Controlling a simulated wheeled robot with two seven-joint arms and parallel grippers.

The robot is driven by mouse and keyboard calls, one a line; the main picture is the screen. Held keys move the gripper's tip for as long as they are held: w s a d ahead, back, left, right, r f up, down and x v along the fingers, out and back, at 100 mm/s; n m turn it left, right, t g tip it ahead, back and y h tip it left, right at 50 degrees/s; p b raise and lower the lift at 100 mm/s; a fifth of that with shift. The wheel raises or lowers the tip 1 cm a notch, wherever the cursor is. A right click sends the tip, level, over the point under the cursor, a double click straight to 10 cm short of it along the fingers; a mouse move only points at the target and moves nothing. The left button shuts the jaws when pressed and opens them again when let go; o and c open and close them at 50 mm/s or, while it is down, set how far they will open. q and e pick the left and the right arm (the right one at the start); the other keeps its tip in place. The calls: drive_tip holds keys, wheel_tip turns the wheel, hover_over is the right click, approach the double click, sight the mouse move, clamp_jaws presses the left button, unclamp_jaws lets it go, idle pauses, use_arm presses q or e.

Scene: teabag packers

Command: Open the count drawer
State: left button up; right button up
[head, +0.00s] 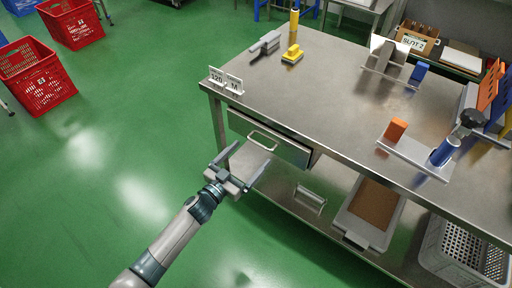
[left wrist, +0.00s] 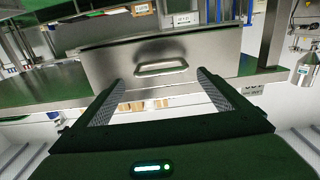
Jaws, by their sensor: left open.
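The count drawer (head: 285,148) is a steel drawer under the left part of the steel table's front edge, and its front looks shut or nearly shut. Its bar handle (head: 262,140) is a pale loop on the front. The drawer front (left wrist: 110,68) and handle (left wrist: 161,69) face me in the left wrist view. My left gripper (head: 244,164) is open and empty, just below and in front of the handle. In the left wrist view its two fingers (left wrist: 160,90) are spread on either side of the handle, apart from it. My right gripper is not in view.
The steel table (head: 320,80) carries a number sign (head: 226,82), a yellow brush (head: 292,54), an orange block (head: 395,129) and a blue cylinder (head: 445,151). A tray (head: 357,235) and a perforated crate (head: 437,262) sit on the lower shelf. Red crates (head: 38,85) stand on the open green floor.

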use_arm(q)
drive_tip(key=shift+x, duration=2.35)
drive_tip(key=shift+c, duration=0.4)
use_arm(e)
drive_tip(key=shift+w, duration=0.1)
use_arm(q)
drive_tip(key=c, duration=1.1)
drive_tip(key=p+v, duration=0.7)
drive_tip(key=v, duration=2.2)
drive_tip(key=shift+s+a, duration=0.1)
drive_tip(key=shift+s, duration=0.3)
drive_tip(key=shift+c, duration=0.2)
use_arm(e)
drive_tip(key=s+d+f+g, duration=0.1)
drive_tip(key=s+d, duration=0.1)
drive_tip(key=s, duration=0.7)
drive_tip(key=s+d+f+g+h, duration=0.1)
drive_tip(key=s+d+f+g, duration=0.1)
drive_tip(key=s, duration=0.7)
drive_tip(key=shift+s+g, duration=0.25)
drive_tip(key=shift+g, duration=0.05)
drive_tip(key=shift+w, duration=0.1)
